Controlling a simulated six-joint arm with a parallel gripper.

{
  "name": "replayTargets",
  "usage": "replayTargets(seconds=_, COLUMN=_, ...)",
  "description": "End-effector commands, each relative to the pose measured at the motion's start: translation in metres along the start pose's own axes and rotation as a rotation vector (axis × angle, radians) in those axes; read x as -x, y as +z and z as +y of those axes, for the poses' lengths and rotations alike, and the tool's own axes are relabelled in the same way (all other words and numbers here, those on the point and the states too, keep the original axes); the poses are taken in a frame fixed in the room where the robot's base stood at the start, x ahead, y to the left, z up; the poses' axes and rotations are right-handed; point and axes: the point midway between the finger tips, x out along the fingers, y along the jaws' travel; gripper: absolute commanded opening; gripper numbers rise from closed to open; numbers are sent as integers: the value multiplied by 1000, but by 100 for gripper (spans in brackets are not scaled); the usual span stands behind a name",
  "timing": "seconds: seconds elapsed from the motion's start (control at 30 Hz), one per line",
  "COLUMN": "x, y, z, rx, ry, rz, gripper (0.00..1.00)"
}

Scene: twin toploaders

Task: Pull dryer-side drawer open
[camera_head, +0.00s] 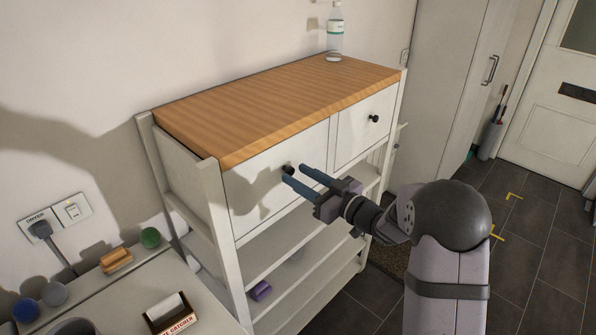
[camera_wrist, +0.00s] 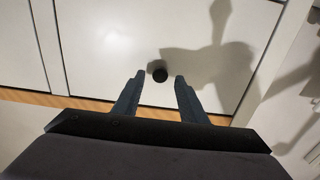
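The white cabinet has a left drawer (camera_head: 262,187), on the side of the wall plug marked DRYER, and its front looks flush and shut. Its round black knob (camera_head: 288,169) is at my gripper (camera_head: 293,174). In the wrist view the knob (camera_wrist: 160,72) lies between my fingertips (camera_wrist: 157,79), at about their tip line, with a gap on both sides. My gripper is open and holds nothing. Its exact depth to the knob cannot be told.
A right drawer (camera_head: 363,126) with its own black knob is shut. A bottle (camera_head: 335,34) stands on the wooden top (camera_head: 270,100). Open shelves lie below, with a purple item (camera_head: 261,291). A counter with small objects is at lower left. Dark floor at right is mostly clear.

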Motion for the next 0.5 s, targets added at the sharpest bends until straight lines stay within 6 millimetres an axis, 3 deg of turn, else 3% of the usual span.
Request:
replayTargets(seconds=0.43, x=-11, y=0, z=0, rx=0, ry=1, rz=0, gripper=38)
replayTargets(seconds=0.5, x=-11, y=0, z=0, rx=0, ry=1, rz=0, gripper=24)
